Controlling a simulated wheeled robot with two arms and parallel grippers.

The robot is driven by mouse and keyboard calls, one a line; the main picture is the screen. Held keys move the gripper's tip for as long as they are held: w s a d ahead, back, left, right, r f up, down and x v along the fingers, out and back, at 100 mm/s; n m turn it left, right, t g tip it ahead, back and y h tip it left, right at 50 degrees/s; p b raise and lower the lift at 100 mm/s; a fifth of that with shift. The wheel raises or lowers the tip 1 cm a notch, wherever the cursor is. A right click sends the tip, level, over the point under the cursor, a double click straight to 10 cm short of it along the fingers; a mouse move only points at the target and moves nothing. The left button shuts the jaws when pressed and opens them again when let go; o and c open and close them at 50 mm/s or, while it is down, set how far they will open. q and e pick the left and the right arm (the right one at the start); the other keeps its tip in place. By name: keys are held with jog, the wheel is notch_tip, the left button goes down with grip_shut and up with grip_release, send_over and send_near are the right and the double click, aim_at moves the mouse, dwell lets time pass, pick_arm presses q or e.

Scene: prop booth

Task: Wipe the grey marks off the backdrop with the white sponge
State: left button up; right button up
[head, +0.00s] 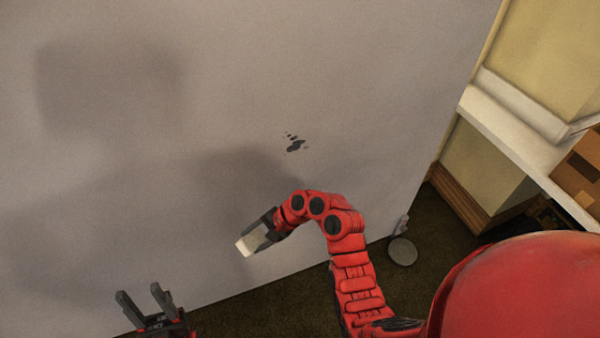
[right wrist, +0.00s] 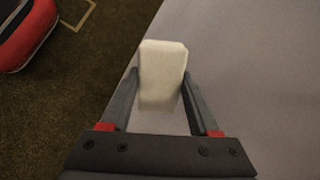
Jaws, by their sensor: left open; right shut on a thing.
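The backdrop (head: 400,60) is a large pale grey upright panel filling most of the head view. My right gripper (head: 257,238) is shut on the white sponge (head: 246,245), below and left of the marks. In the right wrist view the sponge (right wrist: 162,75) is between the two fingers, in front of the backdrop (right wrist: 245,70); I cannot tell if it touches it. My left gripper (head: 146,300) is open and empty at the bottom left.
A round grey foot (head: 402,250) stands on the dark carpet (head: 440,225) at the backdrop's right lower edge. A white shelf (head: 520,140) with a brown box (head: 580,175) is at the right. Soft shadows lie on the backdrop's left and middle.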

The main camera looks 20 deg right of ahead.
jog(key=r+m+t, duration=0.1)
jog(key=w+r+m+t, duration=0.1)
jog(key=m+t, duration=0.1)
jog(key=w+r+m+t, duration=0.1)
jog(key=r, duration=0.1)
jog(key=shift+d+r+t+y, duration=0.1)
jog(key=shift+d+t+y, duration=0.25)
jog(key=shift+t+y, duration=0.05)
jog(key=w+d+r+m+t+h, duration=0.2)
jog(key=d+r+m+t, duration=0.1)
jog(key=r+m+t, duration=0.25)
jog(key=m+t+h, duration=0.5)
jog(key=t+h, duration=0.1)
jog(key=h, duration=0.1)
send_near(285, 144)
jog(key=shift+g, duration=0.25)
jog(key=w, duration=0.4)
jog(key=shift+w+d+r, duration=0.1)
jog(key=shift+w+r, duration=0.1)
jog(key=shift+w, duration=0.2)
jog(key=shift+w+f, duration=0.1)
jog(key=shift+w, duration=0.7)
